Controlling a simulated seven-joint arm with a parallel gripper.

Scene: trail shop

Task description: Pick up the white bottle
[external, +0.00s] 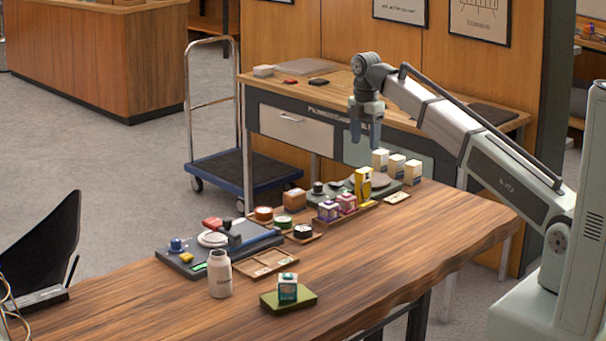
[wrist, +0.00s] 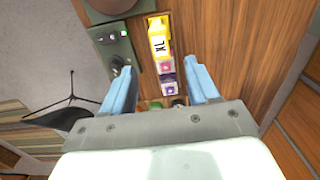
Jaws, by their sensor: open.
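The white bottle (external: 220,273) stands upright on the front left part of the wooden table in the external view. It has a short neck and small dark print on its side. I cannot make it out in the wrist view. My gripper (external: 366,143) is raised above the back right part of the table, far to the right of the bottle and apart from it. In the wrist view its two blue-grey fingers (wrist: 160,92) are spread with nothing held between them. A yellow box marked XL (wrist: 159,37) shows beyond the fingers.
Small boxes (external: 337,207) and white cartons (external: 397,167) stand at the back right. The table's front right is clear.

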